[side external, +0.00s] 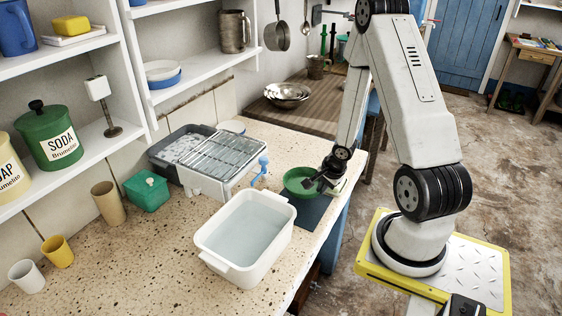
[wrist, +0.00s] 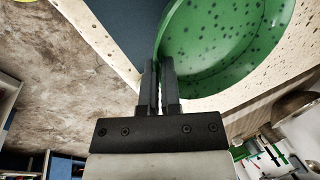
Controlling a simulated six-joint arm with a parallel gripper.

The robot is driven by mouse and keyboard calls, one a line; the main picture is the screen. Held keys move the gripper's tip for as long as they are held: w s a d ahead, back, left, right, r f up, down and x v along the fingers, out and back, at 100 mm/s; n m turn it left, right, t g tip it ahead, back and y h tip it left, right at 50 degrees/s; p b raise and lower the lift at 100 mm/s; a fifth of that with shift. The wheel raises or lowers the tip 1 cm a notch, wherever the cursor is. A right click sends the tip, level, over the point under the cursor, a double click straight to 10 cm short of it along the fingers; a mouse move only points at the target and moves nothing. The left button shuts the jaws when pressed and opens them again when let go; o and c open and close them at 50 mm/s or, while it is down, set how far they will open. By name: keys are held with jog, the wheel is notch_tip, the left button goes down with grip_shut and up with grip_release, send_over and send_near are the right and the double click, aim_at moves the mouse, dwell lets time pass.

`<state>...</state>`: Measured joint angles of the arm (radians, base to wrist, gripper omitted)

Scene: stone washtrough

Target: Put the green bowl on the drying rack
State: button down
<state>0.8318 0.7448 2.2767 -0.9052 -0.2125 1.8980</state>
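The green bowl (side external: 298,184) is upright near the right edge of the speckled counter, over a dark blue mat. I cannot tell whether it touches the mat. My gripper (side external: 316,182) is at the bowl's right side. In the wrist view the dark-speckled bowl (wrist: 220,45) fills the upper right, and my gripper's fingers (wrist: 159,75) are close together with the bowl's rim between them, one finger inside and one outside. The drying rack (side external: 218,154), a metal wire grid, stands at the back of the counter, left of the bowl. Its grid looks empty.
A white basin of water (side external: 246,240) stands between the bowl and the front counter. A blue tap-like piece (side external: 261,170) stands between rack and bowl. A green box (side external: 147,191) and cups line the wall. Metal bowls (side external: 287,93) sit on a wooden surface behind.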

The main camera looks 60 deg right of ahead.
aim_at(318, 201)
jog(key=shift+f, duration=1.45)
jog(key=shift+f, duration=0.1)
jog(key=c, duration=0.8)
grip_release()
jog(key=shift+f, duration=0.1)
jog(key=shift+v, duration=3.9)
jog(key=shift+s, duration=0.15)
